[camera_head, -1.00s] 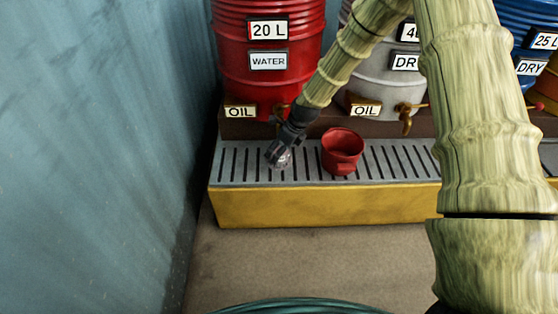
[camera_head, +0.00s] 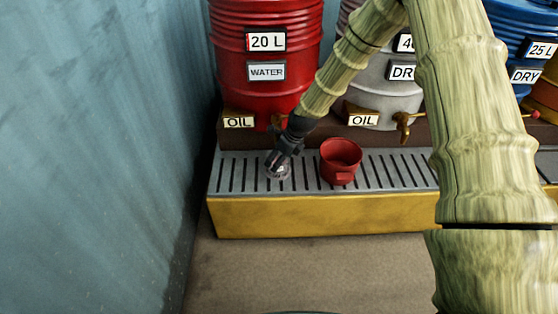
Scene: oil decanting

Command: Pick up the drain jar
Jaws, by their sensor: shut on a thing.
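The drain jar (camera_head: 281,173) is a small clear glass jar at the left part of the slotted grey grate (camera_head: 237,187), in front of the red drum. My gripper (camera_head: 279,165) is shut on the jar from above and hides much of it. The jar looks roughly upright. It is at or very near the grate; I cannot tell whether it touches it.
A red pail (camera_head: 341,162) stands on the grate close to the right of the jar. Behind are a red drum (camera_head: 290,97) marked 20 L, a grey drum (camera_head: 375,92) and a blue drum (camera_head: 515,55). A brass tap (camera_head: 402,124) juts from the grey drum. A blue wall (camera_head: 100,150) bounds the left.

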